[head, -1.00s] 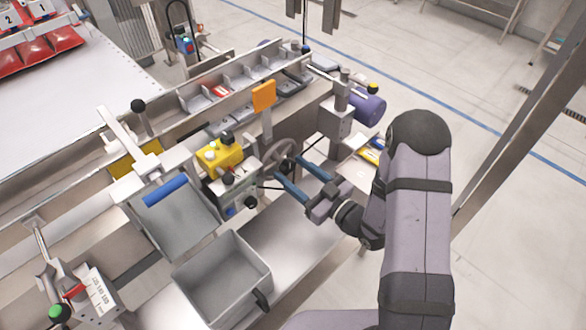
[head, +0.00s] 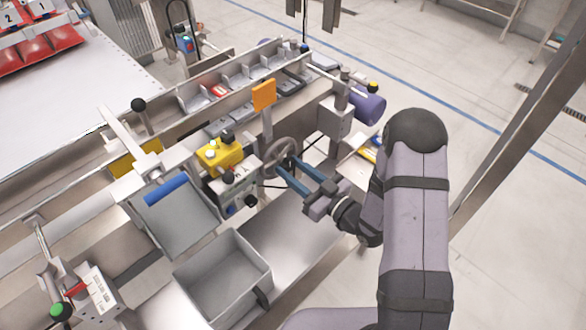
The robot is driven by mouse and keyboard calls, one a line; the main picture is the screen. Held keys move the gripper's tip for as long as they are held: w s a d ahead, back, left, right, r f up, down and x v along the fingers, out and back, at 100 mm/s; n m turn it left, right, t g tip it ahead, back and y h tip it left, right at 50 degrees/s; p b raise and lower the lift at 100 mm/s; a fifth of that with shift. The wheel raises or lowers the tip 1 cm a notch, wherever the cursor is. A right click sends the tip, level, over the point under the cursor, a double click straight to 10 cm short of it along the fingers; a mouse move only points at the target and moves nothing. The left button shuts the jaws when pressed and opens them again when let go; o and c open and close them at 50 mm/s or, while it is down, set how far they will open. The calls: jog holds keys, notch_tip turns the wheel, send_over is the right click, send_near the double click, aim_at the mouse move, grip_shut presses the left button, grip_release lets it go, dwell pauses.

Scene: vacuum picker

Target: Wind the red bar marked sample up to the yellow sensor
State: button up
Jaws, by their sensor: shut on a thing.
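The yellow sensor (head: 219,154) is a yellow box with a dark knob on top, on the bench in the middle of the head view. A grey spoked handwheel (head: 279,153) stands just right of it. My gripper (head: 286,168) has blue fingers, which reach the lower right rim of the handwheel and are shut on it. The exact contact is small and partly hidden by the fingers. A small red piece (head: 218,91) lies in the divided channel behind the sensor. No marking on it can be read, so I cannot tell whether it is the sample bar.
An orange flag plate (head: 264,95) stands behind the handwheel. A grey post block with a lever (head: 335,115) is at its right. An open grey bin (head: 222,278) sits at the front. A blue-handled flap (head: 172,207) is left of it. Bare bench (head: 290,238) lies below my gripper.

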jog(key=m+p, duration=0.1)
jog(key=m, duration=0.3)
jog(key=shift+r+m, duration=0.1)
jog(key=shift+m, duration=0.3)
jog(key=m+p, duration=0.1)
jog(key=m, duration=0.3)
jog(key=m+p, duration=0.1)
jog(key=m, duration=0.3)
jog(key=shift+m+p, duration=0.35)
jog(key=shift+m, duration=0.05)
jog(key=shift+m+p, duration=0.45)
jog(key=shift+m, duration=1.35)
jog(key=o, duration=1.1)
jog(key=shift+c, duration=0.2)
jog(key=shift+d, duration=0.1)
